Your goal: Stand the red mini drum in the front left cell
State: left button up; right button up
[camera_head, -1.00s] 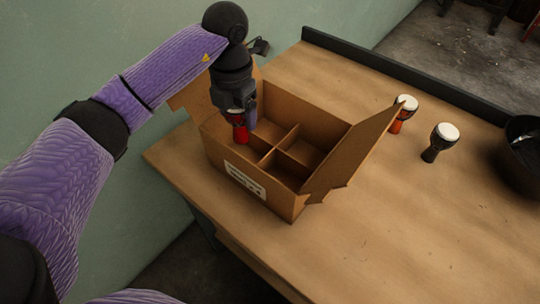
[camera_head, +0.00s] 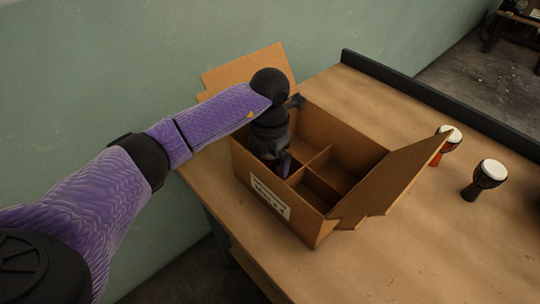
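The open cardboard box (camera_head: 303,226) stands on the table, divided into cells by crossing cardboard dividers (camera_head: 316,183). My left gripper (camera_head: 283,166) points down into the box, low in the cell at the front left, behind the labelled front wall. I cannot tell whether the fingers are around the drum or apart. The other cells that I can see into look empty. My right gripper is out of view.
An orange-red drum with a white head (camera_head: 449,138) stands behind the box's raised right flap (camera_head: 395,185). A black drum (camera_head: 484,178) stands to its right. A dark raised edge (camera_head: 430,100) runs along the table's back.

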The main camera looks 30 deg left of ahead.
pick_arm(q)
notch_tip(320, 180, up, 12)
jog(key=p, duration=0.4)
jog(key=shift+f, duration=0.2)
jog(key=shift+r, duration=0.4)
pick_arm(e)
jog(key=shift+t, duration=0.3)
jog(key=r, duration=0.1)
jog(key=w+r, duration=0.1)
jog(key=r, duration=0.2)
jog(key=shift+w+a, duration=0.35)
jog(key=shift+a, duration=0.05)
